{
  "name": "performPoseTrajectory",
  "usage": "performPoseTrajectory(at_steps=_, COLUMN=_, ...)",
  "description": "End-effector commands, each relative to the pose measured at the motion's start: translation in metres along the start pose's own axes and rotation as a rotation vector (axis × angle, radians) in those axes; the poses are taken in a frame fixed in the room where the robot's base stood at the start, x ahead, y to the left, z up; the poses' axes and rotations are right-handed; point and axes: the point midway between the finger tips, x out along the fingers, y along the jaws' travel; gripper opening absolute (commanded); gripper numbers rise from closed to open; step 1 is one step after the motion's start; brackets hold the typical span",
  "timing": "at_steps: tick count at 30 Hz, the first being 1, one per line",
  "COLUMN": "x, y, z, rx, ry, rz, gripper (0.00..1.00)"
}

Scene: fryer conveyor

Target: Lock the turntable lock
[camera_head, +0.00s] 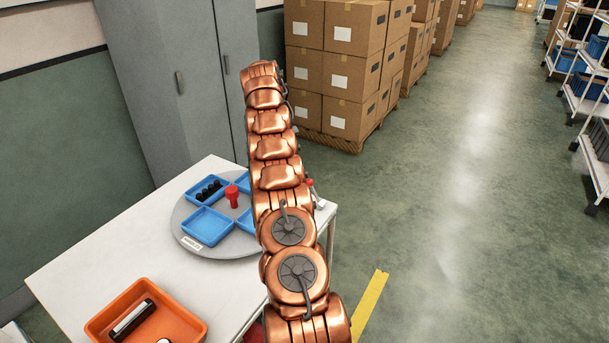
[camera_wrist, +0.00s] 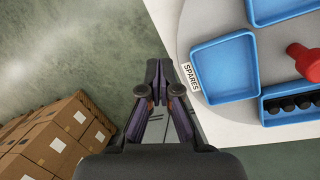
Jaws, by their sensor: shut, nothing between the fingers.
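The grey round turntable (camera_head: 187,205) sits on the white table, with blue trays and a red central knob (camera_head: 233,196) on it. It also shows in the wrist view (camera_wrist: 188,45), with a SPARES label on its rim. A small red-tipped lever (camera_head: 311,184), which looks like the lock, stands at the table's far right corner, partly behind my arm; its setting is unclear. It cannot be made out in the wrist view. My gripper (camera_wrist: 159,68) is shut and empty in the wrist view, seen against the floor and table edge. In the head view it is hidden.
An orange bin (camera_head: 190,326) with dark and white items is on the white table (camera_head: 75,262). Grey cabinets (camera_head: 180,85) stand behind. Stacked cardboard boxes (camera_head: 337,65) on a pallet are at the back. The floor to the right is open, with shelving (camera_head: 590,110) beyond.

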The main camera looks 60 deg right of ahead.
Motion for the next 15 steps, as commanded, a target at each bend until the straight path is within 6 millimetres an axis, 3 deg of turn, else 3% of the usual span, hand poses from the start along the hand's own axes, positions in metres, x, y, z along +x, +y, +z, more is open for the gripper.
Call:
performPoseTrajectory(at_steps=6, x=0.0104, y=0.0138, z=0.0015, rx=0.015, ry=0.0, rz=0.004, gripper=0.0)
performPoseTrajectory(at_steps=15, x=0.011, y=0.0139, z=0.0016, rx=0.015, ry=0.0, rz=0.004, gripper=0.0)
